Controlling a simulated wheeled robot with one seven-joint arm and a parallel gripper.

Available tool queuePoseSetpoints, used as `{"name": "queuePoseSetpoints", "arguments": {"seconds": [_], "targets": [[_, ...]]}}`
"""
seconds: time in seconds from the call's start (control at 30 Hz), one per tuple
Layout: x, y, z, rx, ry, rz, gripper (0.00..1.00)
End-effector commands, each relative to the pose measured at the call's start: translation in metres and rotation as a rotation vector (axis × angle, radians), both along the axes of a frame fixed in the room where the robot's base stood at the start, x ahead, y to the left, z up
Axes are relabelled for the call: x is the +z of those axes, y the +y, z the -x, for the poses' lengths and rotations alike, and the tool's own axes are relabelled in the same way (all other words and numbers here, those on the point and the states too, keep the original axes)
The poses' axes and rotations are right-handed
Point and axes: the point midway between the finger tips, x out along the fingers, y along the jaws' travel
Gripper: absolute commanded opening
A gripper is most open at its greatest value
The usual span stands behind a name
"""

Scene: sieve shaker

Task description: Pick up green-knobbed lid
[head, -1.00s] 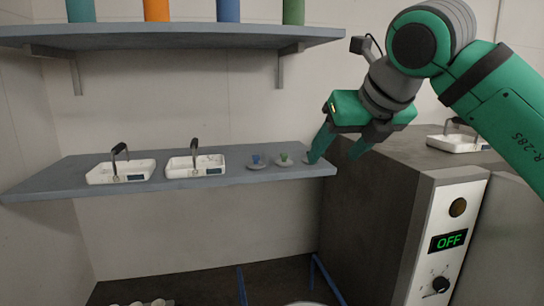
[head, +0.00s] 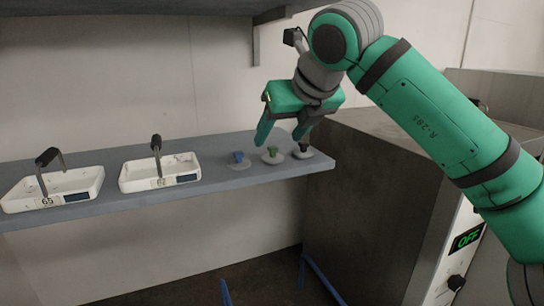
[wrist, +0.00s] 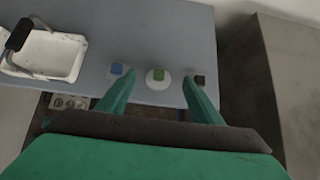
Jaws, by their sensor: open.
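The green-knobbed lid (head: 272,156) is a small pale disc with a green knob, lying on the grey wall shelf (head: 220,186) near its right end. It stands between a blue-knobbed lid (head: 238,162) and a dark-knobbed lid (head: 303,152). My gripper (head: 281,142) is open and empty, pointing down just above the lids. In the wrist view the green-knobbed lid (wrist: 158,78) shows whole between the two spread fingers, with the blue-knobbed lid (wrist: 118,71) by the left fingertip and the dark-knobbed lid (wrist: 200,81) by the right one. I see no contact with the green knob.
Two white trays with dark handles, one far left (head: 52,191) and one nearer (head: 160,174), sit on the shelf left of the lids. A dark cabinet (head: 350,190) stands right of the shelf end. An upper shelf (head: 130,12) is overhead, at the left.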

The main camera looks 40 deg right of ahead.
Motion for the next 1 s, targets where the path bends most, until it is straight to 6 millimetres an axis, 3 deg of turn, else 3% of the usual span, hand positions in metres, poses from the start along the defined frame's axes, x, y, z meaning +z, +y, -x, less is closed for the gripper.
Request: {"name": "queuePoseSetpoints", "arguments": {"seconds": [0.57, 0.83, 1.0], "targets": [[-0.044, -0.012, -0.037, -0.006, 0.000, -0.002, 0.60], [-0.047, -0.011, -0.042, -0.004, 0.000, 0.001, 0.60], [-0.047, -0.011, -0.042, -0.004, 0.000, 0.001, 0.19]]}}
